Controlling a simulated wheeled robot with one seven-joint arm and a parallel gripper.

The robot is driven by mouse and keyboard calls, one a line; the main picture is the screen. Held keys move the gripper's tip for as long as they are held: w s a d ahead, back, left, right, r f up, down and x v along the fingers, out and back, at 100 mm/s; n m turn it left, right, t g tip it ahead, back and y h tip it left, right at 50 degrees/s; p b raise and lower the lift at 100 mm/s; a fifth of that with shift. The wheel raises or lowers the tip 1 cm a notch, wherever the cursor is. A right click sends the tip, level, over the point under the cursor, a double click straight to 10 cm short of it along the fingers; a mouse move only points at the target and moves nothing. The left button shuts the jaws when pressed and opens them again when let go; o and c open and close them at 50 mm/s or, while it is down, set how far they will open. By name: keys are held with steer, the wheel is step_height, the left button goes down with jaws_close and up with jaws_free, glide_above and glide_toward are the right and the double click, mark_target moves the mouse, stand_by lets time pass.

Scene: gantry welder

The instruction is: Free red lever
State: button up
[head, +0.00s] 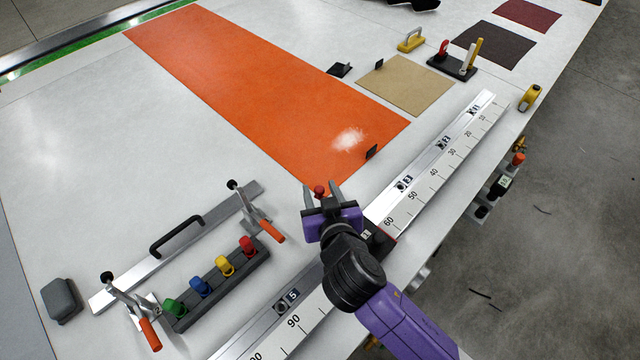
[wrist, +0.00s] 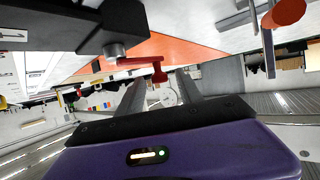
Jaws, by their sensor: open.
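The red lever (wrist: 140,64) shows in the wrist view as a thin red arm with a knobbed end, running from a grey pivot (wrist: 114,48) on a black block (wrist: 122,22). In the head view a red knob (head: 319,190) shows between the fingers of my gripper (head: 322,192). My gripper is open. In the wrist view its two fingers (wrist: 158,82) lie either side of the lever's knobbed end, with gaps visible. I cannot tell how deep the knob sits between them. In the head view, my gripper and wrist hide most of the lever and its block.
A silver ruler rail (head: 428,185) runs along the table's front edge, under my arm. An orange sheet (head: 250,80) lies behind my gripper. The white table's left middle is clear.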

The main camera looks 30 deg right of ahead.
steer(key=shift+w+d+f, duration=0.2)
steer(key=shift+w+f, duration=0.1)
steer(key=shift+w, duration=0.3)
jaws_close()
